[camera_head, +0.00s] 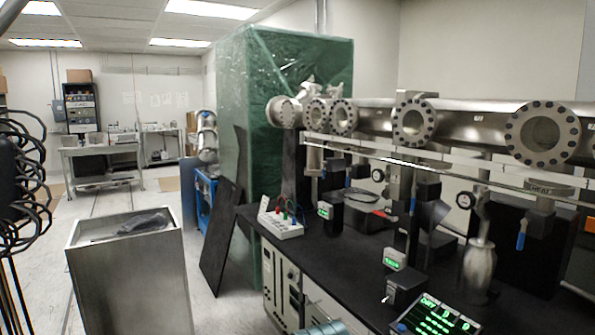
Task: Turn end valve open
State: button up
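A long steel vacuum pipe (468,122) with round bolted flanges runs along the right side above a black bench. Small valves with blue handles hang below it. One blue handle (521,236) hangs downward at the right, under the nearest flange (542,133). Another blue handle (412,204) also hangs downward near the middle, and a third (348,181) shows farther back. I cannot tell which of these is the end valve or whether it is open. My gripper is not in view.
The black bench (345,252) carries a white control box (281,224), small green-lit meters and a display (437,316). A metal cabinet (130,278) stands at lower left, near black coiled cables (22,180). A green-wrapped crate (240,130) stands behind. Floor shows between cabinet and bench.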

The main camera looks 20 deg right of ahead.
aim_at(377, 176)
jog(key=z, duration=0.05)
jog(key=i, duration=0.9)
jog(key=z, duration=0.95)
jog(key=i, duration=0.55)
jog(key=z, duration=0.4)
